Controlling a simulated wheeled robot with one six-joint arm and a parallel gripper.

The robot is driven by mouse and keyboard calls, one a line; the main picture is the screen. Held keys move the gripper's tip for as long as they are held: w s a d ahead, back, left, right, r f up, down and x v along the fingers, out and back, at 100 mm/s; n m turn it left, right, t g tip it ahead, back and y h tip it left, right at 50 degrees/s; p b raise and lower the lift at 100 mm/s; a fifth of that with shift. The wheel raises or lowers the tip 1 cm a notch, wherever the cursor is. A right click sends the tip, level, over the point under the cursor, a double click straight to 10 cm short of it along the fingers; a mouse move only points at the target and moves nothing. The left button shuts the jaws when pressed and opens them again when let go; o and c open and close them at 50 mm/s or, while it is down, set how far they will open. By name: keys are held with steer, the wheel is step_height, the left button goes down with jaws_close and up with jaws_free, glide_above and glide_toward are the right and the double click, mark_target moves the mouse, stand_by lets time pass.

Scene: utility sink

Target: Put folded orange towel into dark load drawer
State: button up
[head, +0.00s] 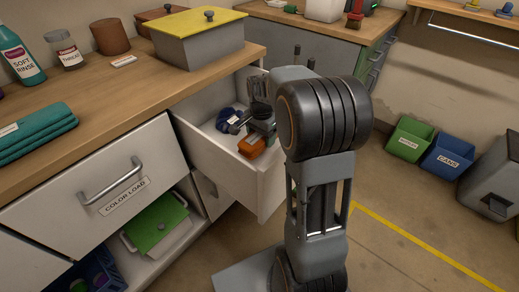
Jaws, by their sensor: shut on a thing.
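The folded orange towel (251,147) is in the head view, small and partly covered by my gripper (256,131). My gripper is shut on the towel, over the open white drawer (222,160). The towel lies within the drawer's outline in the picture, near its side wall and front. I cannot tell whether it touches the drawer floor. A dark blue bundle (228,119) lies in the drawer to the left of the towel. The open drawer's label does not show. My arm hides part of the drawer front.
A closed drawer marked COLOR LOAD (92,190) is at left. Folded teal towels (38,132) and a grey box with a yellow lid (198,38) stand on the wooden counter. A green-lidded box (157,222) sits below. Green (408,138) and blue (447,155) bins stand at right.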

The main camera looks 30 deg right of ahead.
steer(key=shift+f+b, duration=0.9)
steer(key=shift+f, duration=1.7)
steer(key=shift+f, duration=0.15)
steer(key=o, duration=1)
step_height(320, 180, up, 12)
steer(key=p, duration=0.4)
steer(key=shift+r, duration=0.2)
